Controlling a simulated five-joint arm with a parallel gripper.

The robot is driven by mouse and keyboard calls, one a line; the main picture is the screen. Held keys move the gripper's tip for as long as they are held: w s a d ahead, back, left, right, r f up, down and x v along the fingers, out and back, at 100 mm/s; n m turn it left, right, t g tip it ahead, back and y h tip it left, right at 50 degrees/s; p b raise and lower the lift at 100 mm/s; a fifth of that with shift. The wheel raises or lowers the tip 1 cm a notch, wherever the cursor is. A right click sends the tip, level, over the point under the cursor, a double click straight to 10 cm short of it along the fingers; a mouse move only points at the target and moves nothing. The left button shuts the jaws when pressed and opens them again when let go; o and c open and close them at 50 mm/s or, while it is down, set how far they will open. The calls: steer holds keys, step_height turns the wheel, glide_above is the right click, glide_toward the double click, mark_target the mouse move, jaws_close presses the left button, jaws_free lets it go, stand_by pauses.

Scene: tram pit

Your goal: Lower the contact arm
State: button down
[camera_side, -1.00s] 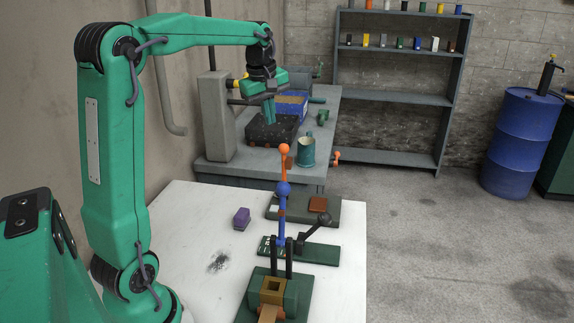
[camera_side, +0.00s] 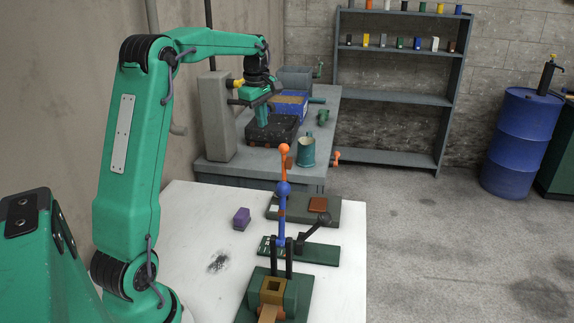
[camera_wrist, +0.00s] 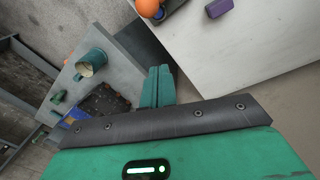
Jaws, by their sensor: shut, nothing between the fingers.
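The contact arm (camera_side: 282,212) is a blue rod with an orange upper part and ball on top and a blue ball partway up. It stands upright between dark posts on the white table. The orange ball (camera_wrist: 148,7) also shows at the top edge of the wrist view, cut off by the frame. My gripper (camera_side: 262,119) is shut and empty, in the air behind and to the left of the contact arm in the side view, apart from it. Its fingers (camera_wrist: 158,76) show together in the wrist view.
A green block with a brass-coloured socket (camera_side: 290,294) stands in front of the contact arm. A black-knobbed lever (camera_side: 315,230) is to its right, a purple block (camera_side: 241,218) to its left. A grey bench (camera_side: 229,170) behind holds a green mug (camera_side: 306,152) and a dark tray.

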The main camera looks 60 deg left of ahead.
steer(key=w+d+f, duration=0.2)
steer(key=d+f, duration=0.1)
steer(key=f, duration=0.4)
steer(key=shift+w, duration=0.15)
stand_by(0.3)
steer(key=shift+w+d+r, duration=0.1)
steer(key=shift+d, duration=0.1)
